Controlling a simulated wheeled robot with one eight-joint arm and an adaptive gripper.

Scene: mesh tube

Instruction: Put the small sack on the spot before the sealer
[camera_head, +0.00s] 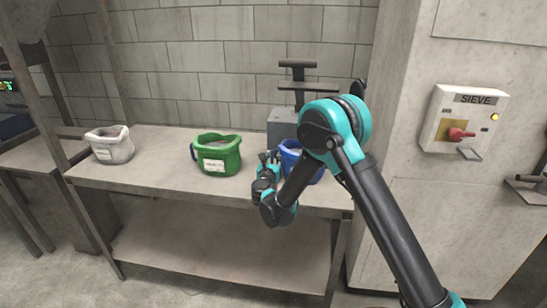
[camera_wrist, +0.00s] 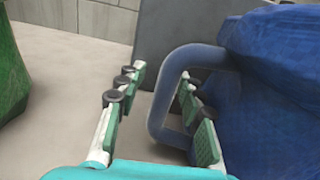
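Three sacks stand on the bench: a small white one (camera_head: 110,145) at the left, a green one (camera_head: 216,154) with a white label in the middle, and a blue one (camera_head: 291,158) at the right, partly hidden by my arm. In the wrist view the blue sack (camera_wrist: 275,75) fills the right side, its loop handle (camera_wrist: 157,120) facing me. My gripper (camera_wrist: 162,78) is open. One finger is left of the handle's near bar, the other shows through the loop; contact cannot be told. A grey device with a top bar (camera_head: 297,87), perhaps the sealer, stands behind the blue sack.
The bench top (camera_head: 160,165) is clear between the white and green sacks. A metal post stands at the bench's left. A wall with a SIEVE switch box (camera_head: 463,122) is at the right. The green sack's edge (camera_wrist: 10,75) shows at left in the wrist view.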

